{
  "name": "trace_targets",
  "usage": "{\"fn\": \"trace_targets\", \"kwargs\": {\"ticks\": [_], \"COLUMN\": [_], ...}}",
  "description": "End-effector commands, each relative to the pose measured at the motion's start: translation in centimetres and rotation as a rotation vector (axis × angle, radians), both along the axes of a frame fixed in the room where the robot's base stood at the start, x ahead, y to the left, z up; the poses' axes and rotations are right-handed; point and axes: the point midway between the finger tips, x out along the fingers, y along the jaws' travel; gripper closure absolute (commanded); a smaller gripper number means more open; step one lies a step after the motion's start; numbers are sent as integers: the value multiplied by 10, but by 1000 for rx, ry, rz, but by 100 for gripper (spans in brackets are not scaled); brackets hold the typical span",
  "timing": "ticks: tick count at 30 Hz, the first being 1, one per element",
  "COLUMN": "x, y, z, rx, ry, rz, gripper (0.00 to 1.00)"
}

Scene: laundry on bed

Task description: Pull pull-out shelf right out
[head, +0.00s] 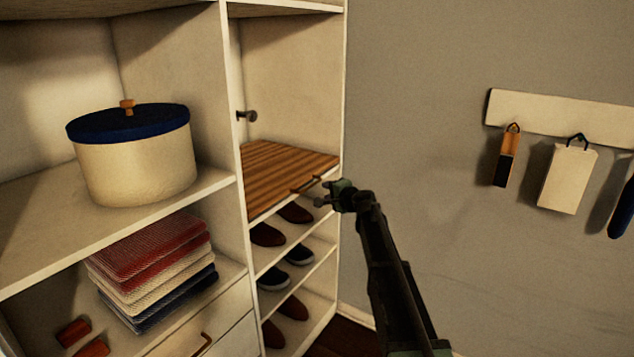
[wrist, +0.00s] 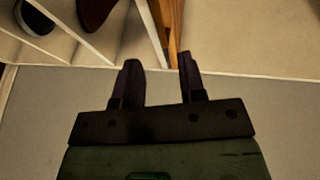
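The pull-out shelf (head: 285,172) is a brown slatted wooden board in the right column of the white cabinet. Its front edge looks about level with the cabinet front. A thin bar handle (head: 303,185) runs along that front edge. My gripper (head: 325,193) is just in front of the shelf, close to the right end of the handle. In the wrist view my gripper (wrist: 158,68) is open, with a clear gap between its two dark fingers. A strip of the wooden shelf (wrist: 174,38) shows beyond the fingertips; I cannot make out the handle there.
Shoes (head: 295,213) stand on white shelves below. The cabinet's right side panel (head: 341,100) is beside my gripper. A lidded cream pot (head: 135,165) and folded cloths (head: 155,265) are left. A wall rack (head: 550,115) hangs right. Space before the cabinet looks free.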

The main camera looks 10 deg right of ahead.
Motion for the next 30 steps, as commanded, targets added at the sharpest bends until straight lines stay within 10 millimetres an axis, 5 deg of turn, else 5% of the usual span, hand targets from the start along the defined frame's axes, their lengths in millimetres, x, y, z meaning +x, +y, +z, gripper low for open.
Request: {"fn": "trace_targets", "kwargs": {"ticks": [7, 19, 28, 30], "x": [15, 91, 96, 96], "y": [7, 41, 45, 45], "z": [-5, -21, -21, -21], "rx": [-2, -3, -4, -4], "ry": [2, 2, 3, 3], "rz": [4, 5, 5, 5], "gripper": [63, 63, 63, 74]}}
